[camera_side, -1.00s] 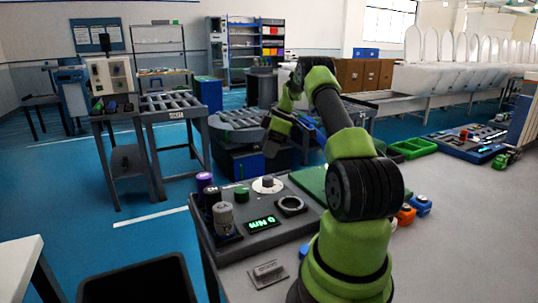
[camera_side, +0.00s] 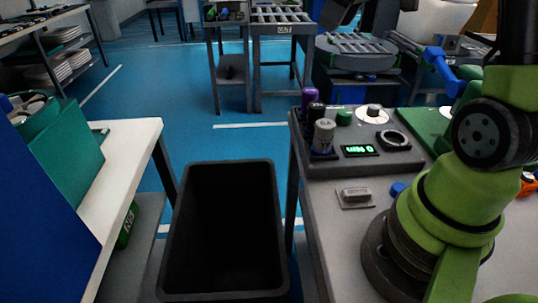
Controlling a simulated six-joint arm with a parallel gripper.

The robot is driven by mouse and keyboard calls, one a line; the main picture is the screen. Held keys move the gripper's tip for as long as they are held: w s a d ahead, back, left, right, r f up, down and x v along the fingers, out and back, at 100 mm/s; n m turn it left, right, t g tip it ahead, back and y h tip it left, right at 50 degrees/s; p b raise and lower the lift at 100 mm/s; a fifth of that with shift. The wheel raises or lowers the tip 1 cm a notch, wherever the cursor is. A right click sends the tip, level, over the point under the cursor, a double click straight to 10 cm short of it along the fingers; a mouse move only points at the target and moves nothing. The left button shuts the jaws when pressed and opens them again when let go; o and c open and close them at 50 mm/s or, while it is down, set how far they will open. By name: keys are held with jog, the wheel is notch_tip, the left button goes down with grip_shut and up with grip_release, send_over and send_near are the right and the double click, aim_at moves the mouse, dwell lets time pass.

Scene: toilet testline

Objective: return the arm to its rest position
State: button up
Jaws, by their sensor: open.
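My arm stands at the right, its green and black lower joints in view and its upper link running out of the top edge. A dark shape at the top edge, above the round roller turntable, looks like the end of my gripper (camera_side: 341,13). Most of it is cut off by the frame and its fingers do not show clearly. I see nothing held in it. It is well apart from the test panel (camera_side: 322,170) on the grey table.
A black bin (camera_side: 222,225) stands on the floor left of the grey table (camera_side: 335,235). A small grey block (camera_side: 356,194) lies in front of the panel. A white table (camera_side: 128,150) with green and blue boxes is at the left. A roller turntable (camera_side: 352,47) stands behind.

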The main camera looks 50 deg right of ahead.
jog(key=s+a+r+m+t, duration=0.1)
jog(key=s+a+r, duration=0.15)
jog(key=a, duration=0.35)
jog(key=s+a+r+m, duration=0.1)
jog(key=s+a, duration=0.2)
jog(key=a, duration=0.3)
jog(key=s+a+f+m+t+y, duration=0.1)
jog(key=s+a+f+m, duration=0.1)
jog(key=s+a, duration=0.5)
jog(key=s+m, duration=0.1)
jog(key=s, duration=0.1)
jog(key=shift+s+t, duration=0.3)
jog(key=shift+s, duration=0.05)
